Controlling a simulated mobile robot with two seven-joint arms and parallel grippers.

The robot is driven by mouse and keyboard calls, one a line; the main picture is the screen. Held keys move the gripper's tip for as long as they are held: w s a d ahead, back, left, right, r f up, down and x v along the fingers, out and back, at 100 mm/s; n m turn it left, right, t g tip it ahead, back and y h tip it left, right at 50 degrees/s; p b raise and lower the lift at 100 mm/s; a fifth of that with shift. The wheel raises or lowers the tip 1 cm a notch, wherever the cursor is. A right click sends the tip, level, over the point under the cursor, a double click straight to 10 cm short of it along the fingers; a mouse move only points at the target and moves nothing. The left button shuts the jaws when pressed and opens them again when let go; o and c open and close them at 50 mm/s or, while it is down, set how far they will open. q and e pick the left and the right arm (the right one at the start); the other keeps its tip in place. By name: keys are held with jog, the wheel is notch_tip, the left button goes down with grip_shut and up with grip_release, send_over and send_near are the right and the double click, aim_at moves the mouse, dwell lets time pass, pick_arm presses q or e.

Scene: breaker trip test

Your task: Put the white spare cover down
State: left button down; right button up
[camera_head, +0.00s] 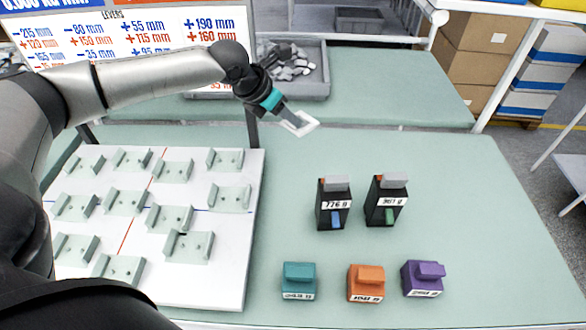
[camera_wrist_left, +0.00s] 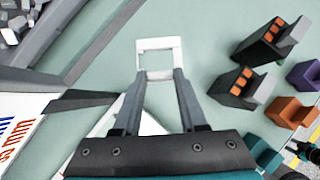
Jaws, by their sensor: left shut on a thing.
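The white spare cover (camera_head: 301,124) is a small white rectangular frame with an opening in it. My left gripper (camera_head: 290,117) is shut on one edge of it and holds it out over the green table, right of the panel post. In the left wrist view the cover (camera_wrist_left: 159,43) sits between the fingertips of the left gripper (camera_wrist_left: 160,76), with green table surface around it. The gap between cover and table cannot be judged. My right gripper is not in view.
A white board (camera_head: 255,200) with several pale brackets lies at left. Two black breakers (camera_head: 333,212) (camera_head: 385,212) stand at right. Teal (camera_head: 299,281), orange (camera_head: 366,283) and purple (camera_head: 422,278) blocks line the front. A grey bin (camera_head: 322,75) of scraps stands behind. The table's middle is clear.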

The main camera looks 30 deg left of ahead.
pick_arm(q)
notch_tip(320, 180, down, 17)
jog(key=shift+d+f+b, duration=0.1)
jog(key=shift+f+b, duration=0.1)
jog(key=shift+b, duration=0.95)
jog(key=shift+c, duration=2.3)
grip_release()
jog(key=shift+s+r, duration=0.2)
jog(key=shift+r, duration=0.2)
jog(key=p+v, duration=0.2)
jog(key=v, duration=0.9)
jog(key=shift+a+p, duration=0.2)
jog(key=shift+p, duration=0.1)
jog(key=shift+s, duration=0.1)
